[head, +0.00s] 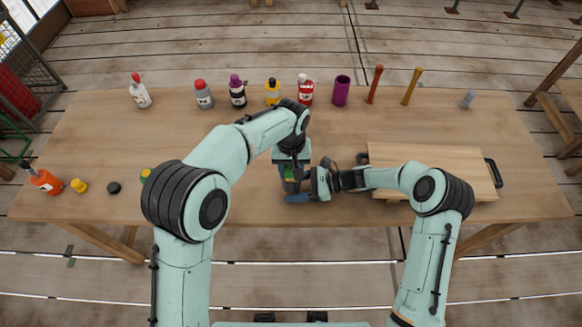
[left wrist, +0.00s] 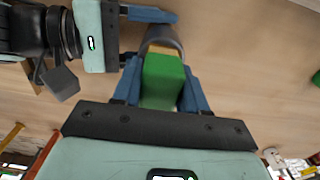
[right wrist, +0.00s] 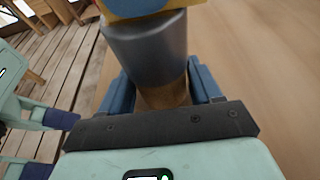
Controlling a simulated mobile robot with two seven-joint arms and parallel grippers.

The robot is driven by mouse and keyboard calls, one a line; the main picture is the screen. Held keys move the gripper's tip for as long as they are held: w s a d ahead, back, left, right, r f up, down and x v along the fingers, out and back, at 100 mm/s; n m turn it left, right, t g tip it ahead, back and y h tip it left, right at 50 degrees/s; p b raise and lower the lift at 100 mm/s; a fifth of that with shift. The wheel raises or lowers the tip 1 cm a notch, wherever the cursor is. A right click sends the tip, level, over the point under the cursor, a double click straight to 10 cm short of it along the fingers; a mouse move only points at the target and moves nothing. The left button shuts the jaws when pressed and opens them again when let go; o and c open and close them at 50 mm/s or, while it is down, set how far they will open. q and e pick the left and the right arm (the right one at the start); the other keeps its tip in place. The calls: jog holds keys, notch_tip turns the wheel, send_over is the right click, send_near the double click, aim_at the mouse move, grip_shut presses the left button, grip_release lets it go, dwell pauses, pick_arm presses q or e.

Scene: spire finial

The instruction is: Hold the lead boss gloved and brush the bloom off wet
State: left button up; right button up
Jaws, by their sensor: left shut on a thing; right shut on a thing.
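My left gripper (head: 290,176) is shut on a green block with a yellow layer at its far end; the green block (left wrist: 162,82) shows between the blue fingers in the left wrist view. My right gripper (head: 302,187) is shut on a grey piece, probably the lead boss (right wrist: 150,52), by its brown lower part in the right wrist view. The block's yellow end meets or nearly meets the grey piece; I cannot tell whether they touch. In the head view the grippers largely hide both held things. No wetness or bloom can be made out.
Bottles, among them a red-and-white one (head: 305,90), and a purple cup (head: 341,91) line the bench's back. A board with a black handle (head: 435,165) lies partly under my right arm. An orange bottle (head: 46,182) and a black puck (head: 114,187) are at left.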

pick_arm(q)
jog(key=shift+s, duration=0.5)
jog(key=shift+a+r, duration=0.1)
jog(key=shift+r, duration=0.05)
jog(key=a+r, duration=0.5)
jog(key=r, duration=0.2)
dwell(0.5)
pick_arm(e)
jog(key=o, duration=0.9)
jog(key=shift+c, duration=0.2)
